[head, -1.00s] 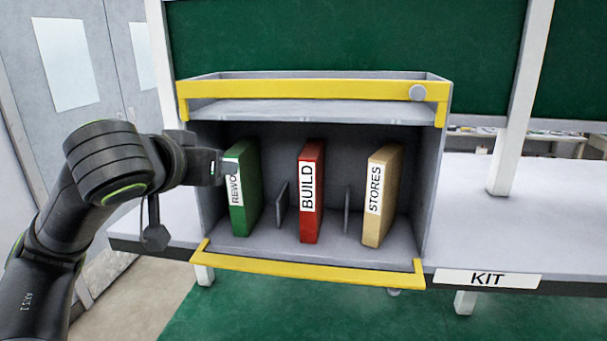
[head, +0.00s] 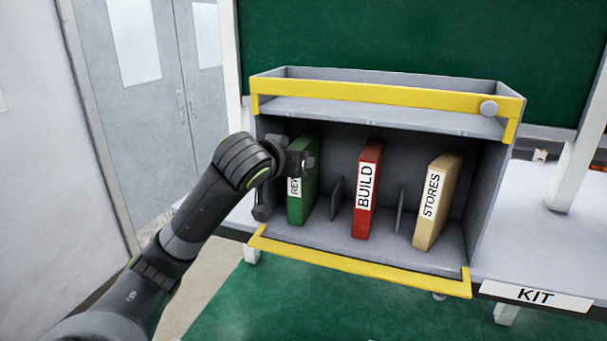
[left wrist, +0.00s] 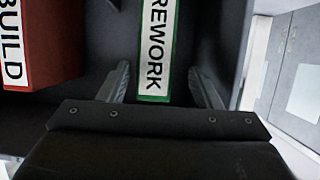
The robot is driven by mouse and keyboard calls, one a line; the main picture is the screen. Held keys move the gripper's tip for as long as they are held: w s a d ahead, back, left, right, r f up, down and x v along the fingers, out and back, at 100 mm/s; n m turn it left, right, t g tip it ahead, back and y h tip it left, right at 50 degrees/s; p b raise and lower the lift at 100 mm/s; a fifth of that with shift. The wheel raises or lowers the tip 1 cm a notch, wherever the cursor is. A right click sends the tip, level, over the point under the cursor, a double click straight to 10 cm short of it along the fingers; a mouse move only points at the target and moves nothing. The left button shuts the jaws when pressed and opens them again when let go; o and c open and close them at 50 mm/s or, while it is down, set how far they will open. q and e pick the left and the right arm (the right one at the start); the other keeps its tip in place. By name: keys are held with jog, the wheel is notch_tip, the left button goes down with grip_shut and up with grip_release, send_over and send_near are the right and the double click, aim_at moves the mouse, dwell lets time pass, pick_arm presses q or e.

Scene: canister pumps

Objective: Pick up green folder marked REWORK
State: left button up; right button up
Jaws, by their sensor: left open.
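The green folder (head: 303,196) stands upright at the left of the grey shelf box, its white REWORK label partly hidden by my gripper in the head view. In the left wrist view the REWORK folder (left wrist: 157,50) shows spine-on between the two fingers. My left gripper (head: 306,160) is open at the folder's upper front, one finger on each side. In the left wrist view a gap shows between the folder and each finger of the left gripper (left wrist: 163,78). My right gripper is not in view.
A red BUILD folder (head: 368,190) and a tan STORES folder (head: 438,203) stand to the right, with thin dividers (head: 336,199) between folders. The box has a yellow upper bar (head: 385,95) and a yellow lower front lip (head: 360,266). The box's side wall is close on the left.

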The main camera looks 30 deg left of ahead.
pick_arm(q)
jog(key=p+x, duration=0.1)
jog(key=x, duration=0.1)
jog(key=p+x, duration=0.1)
jog(key=x, duration=0.2)
jog(key=shift+d+p, duration=0.25)
jog(key=shift+p, duration=0.1)
jog(key=shift+c, duration=0.7)
grip_shut()
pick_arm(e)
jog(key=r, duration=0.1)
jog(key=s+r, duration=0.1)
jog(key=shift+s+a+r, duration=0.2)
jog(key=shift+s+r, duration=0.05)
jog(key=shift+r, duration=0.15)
